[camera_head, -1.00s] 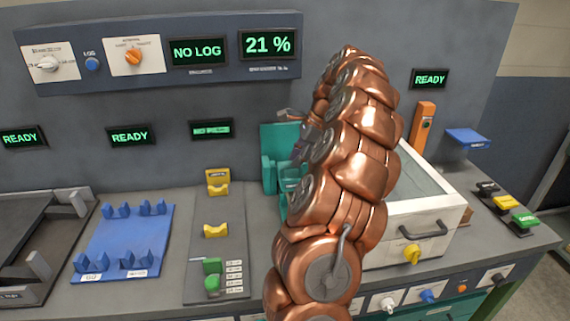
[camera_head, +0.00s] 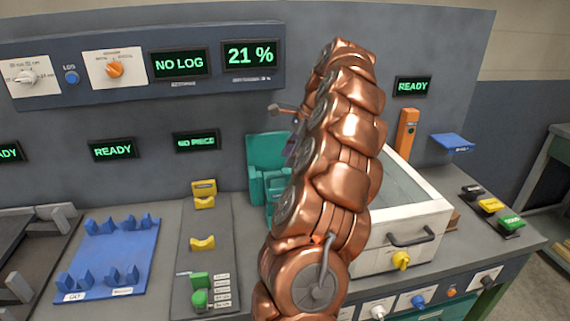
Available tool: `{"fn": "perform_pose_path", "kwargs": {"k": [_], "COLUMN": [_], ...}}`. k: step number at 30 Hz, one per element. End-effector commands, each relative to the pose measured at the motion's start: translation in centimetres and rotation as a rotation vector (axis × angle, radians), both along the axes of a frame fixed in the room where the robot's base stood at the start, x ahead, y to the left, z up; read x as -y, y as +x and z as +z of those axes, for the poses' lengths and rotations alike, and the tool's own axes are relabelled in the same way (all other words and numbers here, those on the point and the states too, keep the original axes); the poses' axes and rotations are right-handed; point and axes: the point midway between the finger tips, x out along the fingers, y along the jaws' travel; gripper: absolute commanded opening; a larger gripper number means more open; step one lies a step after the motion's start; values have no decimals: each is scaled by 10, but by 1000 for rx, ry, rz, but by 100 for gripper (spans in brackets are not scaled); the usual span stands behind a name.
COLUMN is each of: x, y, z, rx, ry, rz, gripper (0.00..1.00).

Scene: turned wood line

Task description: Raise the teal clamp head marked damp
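A teal clamp-like fixture (camera_head: 266,152) stands at the back of the bench, against the grey wall panel. It has a tall back plate and a lower teal block in front. My copper arm covers its right side, and I cannot read any "damp" mark on it. Part of my gripper (camera_head: 283,109) pokes out left of the arm, above the teal fixture and seemingly apart from it. The fingers are mostly hidden behind the arm, so their opening does not show.
A white glass-topped box (camera_head: 402,238) stands close to the right of my arm. A grey plate with yellow rests (camera_head: 203,243) and a blue rack (camera_head: 110,257) lie to the left. The wall display (camera_head: 251,55) reads 21 %.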

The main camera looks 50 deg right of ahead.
Motion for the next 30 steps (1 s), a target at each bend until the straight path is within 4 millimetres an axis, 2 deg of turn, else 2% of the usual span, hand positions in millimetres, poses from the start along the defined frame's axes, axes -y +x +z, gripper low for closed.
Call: {"fn": "perform_pose_path", "kwargs": {"k": [10,30], "x": [6,6], "y": [-7,-8], "z": [22,25], "rx": [1,0], "ry": [-2,0], "rz": [-2,-1], "gripper": [39,39]}}
